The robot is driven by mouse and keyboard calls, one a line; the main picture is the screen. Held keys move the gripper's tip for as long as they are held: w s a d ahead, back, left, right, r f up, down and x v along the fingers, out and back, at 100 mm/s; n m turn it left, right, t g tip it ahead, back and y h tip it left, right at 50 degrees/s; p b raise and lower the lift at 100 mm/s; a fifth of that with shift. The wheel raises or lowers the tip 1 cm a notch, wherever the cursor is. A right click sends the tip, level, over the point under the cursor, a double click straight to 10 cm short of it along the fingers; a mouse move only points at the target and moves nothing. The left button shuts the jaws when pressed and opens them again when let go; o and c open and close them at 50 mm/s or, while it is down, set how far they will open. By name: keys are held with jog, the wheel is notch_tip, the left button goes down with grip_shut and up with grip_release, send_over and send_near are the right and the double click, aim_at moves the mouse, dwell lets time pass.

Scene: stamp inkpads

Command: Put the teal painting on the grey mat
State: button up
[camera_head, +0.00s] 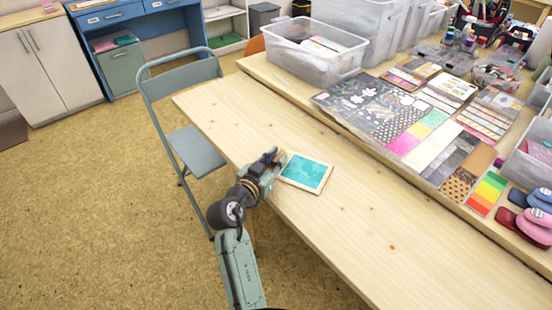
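The teal painting (306,172) has a pale wooden border and sits on the light wood table, near its left edge. My gripper (279,158) is at the painting's upper left corner, with its fingers close to or at the border. I cannot tell whether the fingers are open or shut on the border. I cannot make out for sure which thing is the grey mat; a dark grey patterned sheet (358,103) lies among the papers at the back of the table.
A clear plastic bin (312,62) stands at the back. Several sample sheets, a rainbow strip (487,193) and a pink punch (536,222) lie along the right side. The near table (400,240) is bare. A grey-green folding chair (195,150) stands left.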

jog(key=shift+o, duration=1.4)
jog(key=shift+r, duration=0.1)
jog(key=shift+r+p, duration=0.25)
jog(key=shift+p, duration=0.1)
jog(key=b+v, duration=0.4)
jog(key=v, duration=0.8)
jog(key=shift+a, duration=0.15)
